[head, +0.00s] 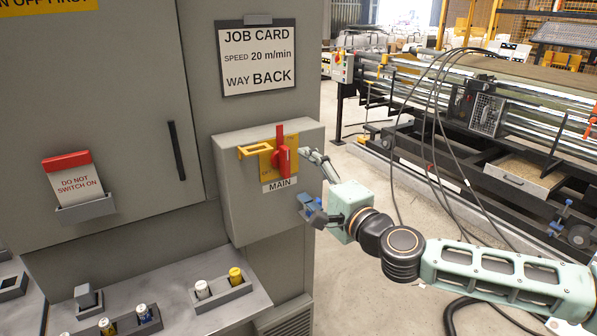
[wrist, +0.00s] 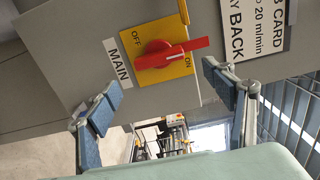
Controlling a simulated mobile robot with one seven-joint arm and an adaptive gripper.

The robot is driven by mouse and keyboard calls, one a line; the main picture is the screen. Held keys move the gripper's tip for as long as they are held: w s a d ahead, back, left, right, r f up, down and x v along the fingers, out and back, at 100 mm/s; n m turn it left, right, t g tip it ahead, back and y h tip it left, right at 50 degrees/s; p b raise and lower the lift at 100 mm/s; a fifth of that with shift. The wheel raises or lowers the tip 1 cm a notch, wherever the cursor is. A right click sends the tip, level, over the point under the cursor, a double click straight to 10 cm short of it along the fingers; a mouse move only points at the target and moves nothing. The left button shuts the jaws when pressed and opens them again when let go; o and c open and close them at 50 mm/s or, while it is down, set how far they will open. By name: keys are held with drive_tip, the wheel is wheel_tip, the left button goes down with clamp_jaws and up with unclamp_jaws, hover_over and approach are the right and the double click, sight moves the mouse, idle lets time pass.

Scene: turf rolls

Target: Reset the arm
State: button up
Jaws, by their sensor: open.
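My gripper (head: 312,185) is open and empty, in front of and to the right of the grey switch box in the head view. In the wrist view its two blue-padded fingers (wrist: 164,93) stand apart, with nothing between them. The red switch handle (head: 282,152) on the yellow plate points up, clear of the fingers. In the wrist view the handle (wrist: 170,53) points right, its tip near the word ON; OFF is at the plate's other end. The MAIN label (head: 279,185) is below the plate. My arm reaches in from the lower right.
A yellow bracket (head: 254,150) sticks out left of the handle. The job card (head: 257,55) hangs above the box. A red-topped DO NOT SWITCH ON card (head: 74,180) sits in a left holder. A shelf (head: 180,290) below bears small cylinders. Machinery (head: 480,110) stands behind; open floor lies between.

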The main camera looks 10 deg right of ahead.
drive_tip(key=shift+s+d, duration=0.15)
drive_tip(key=shift+s, duration=0.45)
